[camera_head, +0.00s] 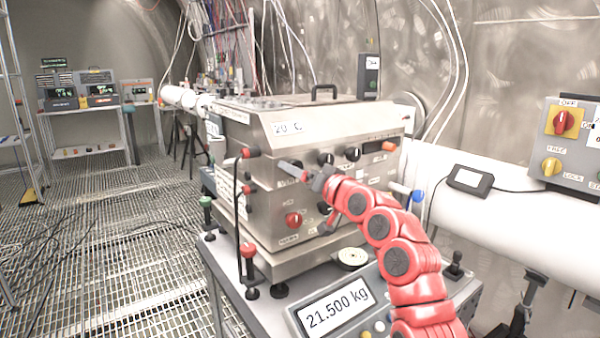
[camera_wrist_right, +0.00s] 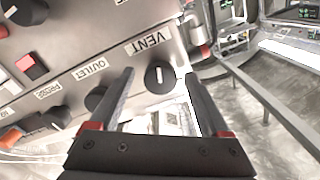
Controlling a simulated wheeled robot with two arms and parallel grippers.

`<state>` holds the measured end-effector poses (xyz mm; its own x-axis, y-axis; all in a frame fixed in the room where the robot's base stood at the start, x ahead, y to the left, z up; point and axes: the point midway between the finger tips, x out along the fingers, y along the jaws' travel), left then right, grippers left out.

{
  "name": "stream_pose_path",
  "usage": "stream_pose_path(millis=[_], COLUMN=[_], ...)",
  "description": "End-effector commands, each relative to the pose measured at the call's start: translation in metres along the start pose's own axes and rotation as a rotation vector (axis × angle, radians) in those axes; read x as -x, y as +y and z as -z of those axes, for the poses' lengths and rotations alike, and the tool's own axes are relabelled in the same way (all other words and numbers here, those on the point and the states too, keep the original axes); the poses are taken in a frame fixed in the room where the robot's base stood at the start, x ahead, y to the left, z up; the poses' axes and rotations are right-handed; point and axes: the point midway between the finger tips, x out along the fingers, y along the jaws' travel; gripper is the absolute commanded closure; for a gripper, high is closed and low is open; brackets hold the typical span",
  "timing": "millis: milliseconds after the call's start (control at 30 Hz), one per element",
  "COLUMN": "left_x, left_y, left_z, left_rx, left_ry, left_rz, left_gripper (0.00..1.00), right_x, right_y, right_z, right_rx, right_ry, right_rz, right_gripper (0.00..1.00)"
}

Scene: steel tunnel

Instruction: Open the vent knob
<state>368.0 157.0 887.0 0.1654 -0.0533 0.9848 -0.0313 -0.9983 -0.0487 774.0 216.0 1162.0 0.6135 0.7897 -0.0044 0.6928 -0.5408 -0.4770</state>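The vent knob (camera_wrist_right: 159,76) is a round black knob with a white pointer line, under the VENT label (camera_wrist_right: 148,43) in the right wrist view. The line looks about upright in that picture. My right gripper (camera_wrist_right: 160,73) is open, with one dark finger on each side of the knob in the picture. I cannot tell whether either finger touches it. In the head view my red right arm (camera_head: 380,225) reaches up to the front panel of the steel machine (camera_head: 270,205). The vent knob is not clearly visible there, near the gripper. My left gripper is not in view.
Other knobs surround the spot, including a red knob (camera_head: 293,219) and the knob by the OUTLET label (camera_wrist_right: 90,68). A white pipe (camera_head: 520,225) runs along the right. Grated floor lies left.

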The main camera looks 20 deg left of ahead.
Motion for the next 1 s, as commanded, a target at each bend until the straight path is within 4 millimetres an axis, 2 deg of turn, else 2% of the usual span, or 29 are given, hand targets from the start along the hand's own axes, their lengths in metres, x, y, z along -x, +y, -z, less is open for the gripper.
stream_pose_path(millis=[300, 467, 667, 1000], left_x=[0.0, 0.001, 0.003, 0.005], left_y=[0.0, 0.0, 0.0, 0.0], left_z=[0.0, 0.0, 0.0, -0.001], left_rx=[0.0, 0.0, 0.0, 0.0], left_ry=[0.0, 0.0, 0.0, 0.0], left_rz=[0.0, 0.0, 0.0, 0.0], left_gripper=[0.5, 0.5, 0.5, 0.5], right_x=[0.001, 0.01, 0.036, 0.097], right_y=[0.0, -0.001, 0.0, 0.001], right_z=[0.002, 0.002, 0.001, 0.002], right_rx=[0.001, 0.002, 0.0, 0.0], right_ry=[0.003, 0.006, 0.006, 0.008], right_rz=[0.0, 0.003, 0.002, 0.0], right_gripper=[0.19, 0.19, 0.19, 0.19])
